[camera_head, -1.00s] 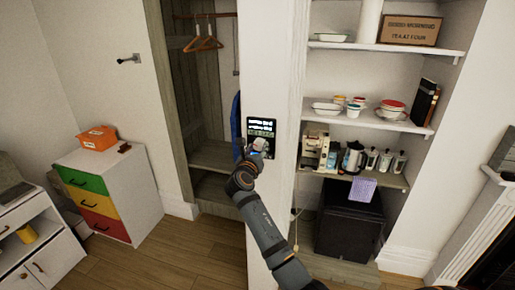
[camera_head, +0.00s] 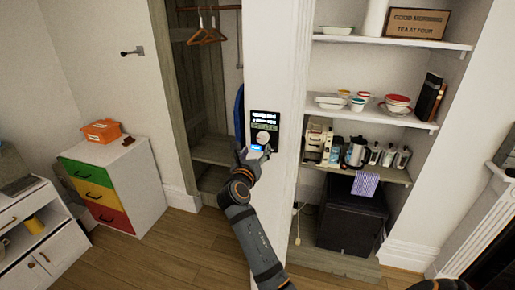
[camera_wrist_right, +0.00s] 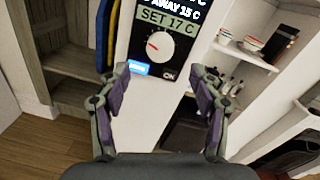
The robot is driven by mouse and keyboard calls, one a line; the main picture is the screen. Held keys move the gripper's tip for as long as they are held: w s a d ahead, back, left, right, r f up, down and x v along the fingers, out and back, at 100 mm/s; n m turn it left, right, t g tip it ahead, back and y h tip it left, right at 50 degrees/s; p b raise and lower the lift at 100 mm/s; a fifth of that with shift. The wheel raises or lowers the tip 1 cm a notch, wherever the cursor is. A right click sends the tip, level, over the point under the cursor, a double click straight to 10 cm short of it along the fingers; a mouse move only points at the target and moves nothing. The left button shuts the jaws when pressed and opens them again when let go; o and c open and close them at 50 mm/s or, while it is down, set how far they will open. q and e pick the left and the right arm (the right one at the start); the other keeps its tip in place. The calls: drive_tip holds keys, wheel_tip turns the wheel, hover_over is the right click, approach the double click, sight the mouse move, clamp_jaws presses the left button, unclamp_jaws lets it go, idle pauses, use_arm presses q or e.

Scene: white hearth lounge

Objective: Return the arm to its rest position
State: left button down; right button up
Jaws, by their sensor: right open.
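My right gripper (camera_head: 255,150) is raised in front of the white wall post, just below a black thermostat panel (camera_head: 264,127). In the right wrist view the right gripper (camera_wrist_right: 160,100) has its two fingers spread wide, with nothing between them. The fingers look apart from the panel. My right arm reaches up from the bottom of the head view. My left gripper is not in view.
An open wardrobe with hangers (camera_head: 208,30) stands left of the post. Shelves (camera_head: 385,115) with dishes, a kettle (camera_head: 357,152) and jars stand to the right, above a black fridge (camera_head: 350,218). A coloured drawer unit (camera_head: 140,190) is at the left. Floor in front is clear.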

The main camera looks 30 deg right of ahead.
drive_tip(key=shift+w+d+f, duration=0.1)
drive_tip(key=shift+w+d, duration=0.05)
drive_tip(key=shift+d, duration=0.05)
drive_tip(key=a+f+m+g+y+b, duration=0.1)
drive_tip(key=a+f+m+y+b, duration=0.15)
drive_tip(key=f, duration=1.05)
drive_tip(key=a+f+m+y+b, duration=0.1)
drive_tip(key=f+y, duration=0.2)
drive_tip(key=f, duration=1.1)
drive_tip(key=s+a+f+m+g+y+b, duration=0.2)
drive_tip(key=s+f+m, duration=0.25)
drive_tip(key=f, duration=0.85)
drive_tip(key=s+a+f+m+g+y+b, duration=0.25)
drive_tip(key=s+f, duration=0.35)
drive_tip(key=f, duration=0.8)
drive_tip(key=s+f+m+g+b, duration=0.2)
drive_tip(key=s+f+m, duration=0.6)
drive_tip(key=s+f, duration=0.8)
drive_tip(key=s+f+m+g+y+b, duration=0.1)
drive_tip(key=s+f+m, duration=0.4)
drive_tip(key=s, duration=0.8)
drive_tip(key=s+f+m+g+y+b, duration=0.1)
drive_tip(key=s+f+m, duration=0.5)
drive_tip(key=s, duration=0.6)
drive_tip(key=shift+s+f+g+b, duration=0.35)
drive_tip(key=shift+g+b, duration=0.2)
drive_tip(key=shift+g, duration=0.3)
